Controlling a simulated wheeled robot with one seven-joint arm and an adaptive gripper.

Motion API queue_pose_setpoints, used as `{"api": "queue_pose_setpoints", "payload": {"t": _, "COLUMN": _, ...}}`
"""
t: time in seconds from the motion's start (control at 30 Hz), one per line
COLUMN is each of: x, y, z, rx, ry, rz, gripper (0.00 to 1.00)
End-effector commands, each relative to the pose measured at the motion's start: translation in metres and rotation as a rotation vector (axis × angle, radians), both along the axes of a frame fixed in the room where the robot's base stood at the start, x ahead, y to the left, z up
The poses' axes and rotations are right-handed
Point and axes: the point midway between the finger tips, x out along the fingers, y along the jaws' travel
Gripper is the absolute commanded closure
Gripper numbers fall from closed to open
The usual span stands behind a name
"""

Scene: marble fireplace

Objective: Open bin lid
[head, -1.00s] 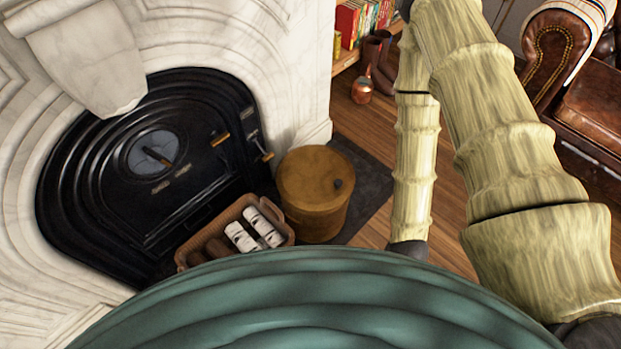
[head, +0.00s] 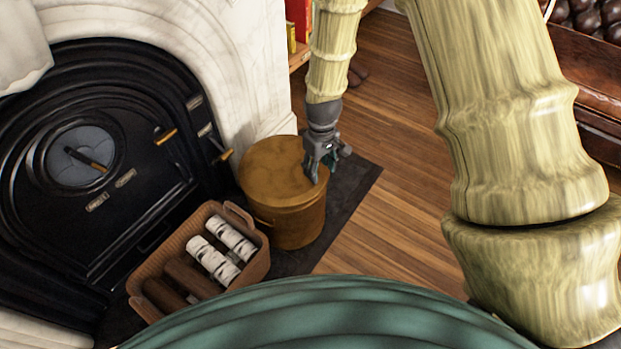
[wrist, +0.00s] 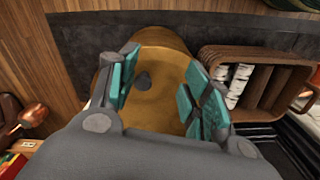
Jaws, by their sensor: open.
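The bin (head: 290,215) is a round, brass-coloured drum standing on a dark hearth slab beside the fireplace. Its flat lid (head: 270,165) is on and looks closed. My gripper (head: 320,178) is over the right part of the lid in the head view and hides the lid's knob there. In the wrist view, the lid (wrist: 165,105) lies between and beyond the spread fingers of my gripper (wrist: 163,95).
The black stove front (head: 150,130) with brass handles is to the left. Wooden floor (head: 400,140) to the right is clear.

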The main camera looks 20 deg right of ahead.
Motion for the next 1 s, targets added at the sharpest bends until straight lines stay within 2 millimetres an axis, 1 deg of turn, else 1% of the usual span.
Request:
{"api": "queue_pose_setpoints", "payload": {"t": 0.03, "x": 0.015, "y": 0.002, "z": -0.002, "rx": -0.001, "ry": -0.008, "rz": 0.019, "gripper": 0.51}}
{"api": "queue_pose_setpoints", "payload": {"t": 0.1, "x": 0.030, "y": 0.004, "z": 0.009, "rx": -0.003, "ry": -0.008, "rz": 0.046, "gripper": 0.51}}
{"api": "queue_pose_setpoints", "payload": {"t": 0.2, "x": 0.045, "y": 0.006, "z": 0.023, "rx": -0.006, "ry": -0.005, "rz": 0.076, "gripper": 0.51}}
{"api": "queue_pose_setpoints", "payload": {"t": 0.33, "x": 0.055, "y": 0.008, "z": 0.037, "rx": -0.008, "ry": -0.003, "rz": 0.101, "gripper": 0.51}}
{"api": "queue_pose_setpoints", "payload": {"t": 0.47, "x": 0.058, "y": 0.008, "z": 0.040, "rx": -0.008, "ry": 0.001, "rz": 0.110, "gripper": 0.51}}
{"api": "queue_pose_setpoints", "payload": {"t": 0.57, "x": 0.058, "y": 0.008, "z": 0.032, "rx": -0.009, "ry": 0.002, "rz": 0.110, "gripper": 0.51}}
{"api": "queue_pose_setpoints", "payload": {"t": 0.63, "x": 0.058, "y": 0.008, "z": 0.023, "rx": -0.008, "ry": 0.003, "rz": 0.110, "gripper": 0.51}}
{"api": "queue_pose_setpoints", "payload": {"t": 1.0, "x": 0.058, "y": 0.008, "z": -0.037, "rx": -0.009, "ry": 0.002, "rz": 0.110, "gripper": 0.51}}
